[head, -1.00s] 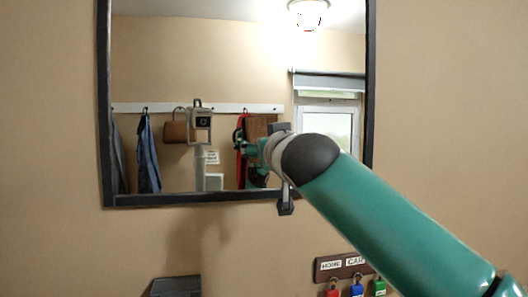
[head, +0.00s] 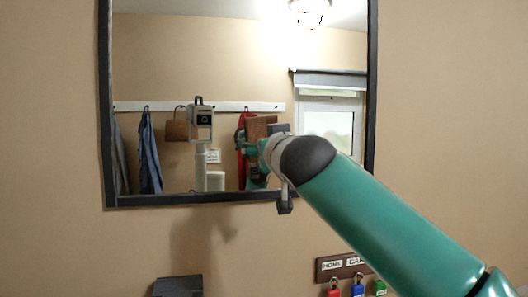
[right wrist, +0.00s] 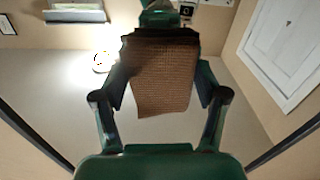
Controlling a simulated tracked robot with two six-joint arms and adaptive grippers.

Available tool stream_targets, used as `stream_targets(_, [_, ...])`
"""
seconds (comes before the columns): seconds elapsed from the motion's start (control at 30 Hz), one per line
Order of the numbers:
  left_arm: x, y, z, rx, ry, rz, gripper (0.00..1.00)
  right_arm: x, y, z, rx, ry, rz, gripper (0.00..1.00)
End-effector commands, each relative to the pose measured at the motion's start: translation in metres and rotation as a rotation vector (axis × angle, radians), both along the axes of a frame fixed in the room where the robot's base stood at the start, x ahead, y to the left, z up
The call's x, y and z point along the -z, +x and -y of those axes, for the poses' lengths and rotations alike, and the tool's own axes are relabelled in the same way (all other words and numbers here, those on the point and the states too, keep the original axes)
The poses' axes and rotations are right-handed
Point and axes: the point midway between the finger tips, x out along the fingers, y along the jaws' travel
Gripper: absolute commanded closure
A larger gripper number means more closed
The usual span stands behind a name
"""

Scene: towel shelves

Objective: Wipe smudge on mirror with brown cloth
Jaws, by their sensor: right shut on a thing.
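The mirror (head: 200,60) hangs on the wall in a dark frame and fills the upper middle of the head view. My right arm reaches up to its lower right part. My right gripper (right wrist: 160,62) is shut on the brown cloth (right wrist: 160,80), which hangs spread between the fingers in the right wrist view. In the head view the wrist mostly hides the gripper; a brown patch and green gripper parts show beside it in the mirror. I cannot tell whether the cloth touches the glass. No smudge can be made out. My left gripper is out of view.
A key rack (head: 334,266) with red, blue and green padlocks is on the wall below my right arm. A dark box (head: 178,286) is at the bottom edge. The coats, bag, window and ceiling lamp appear as reflections.

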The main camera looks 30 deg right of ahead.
Motion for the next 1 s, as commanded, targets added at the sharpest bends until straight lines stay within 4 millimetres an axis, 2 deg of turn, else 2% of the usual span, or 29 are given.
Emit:
stream_targets(0.37, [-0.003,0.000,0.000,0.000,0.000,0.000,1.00,0.000,0.004,0.004,0.000,0.001,0.000,0.47])
stream_targets(0.8, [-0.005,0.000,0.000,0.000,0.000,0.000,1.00,0.000,-0.007,0.037,0.001,0.001,-0.001,0.47])
stream_targets(1.0, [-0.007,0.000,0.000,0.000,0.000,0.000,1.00,0.000,-0.005,0.040,-0.001,-0.001,0.000,0.47])
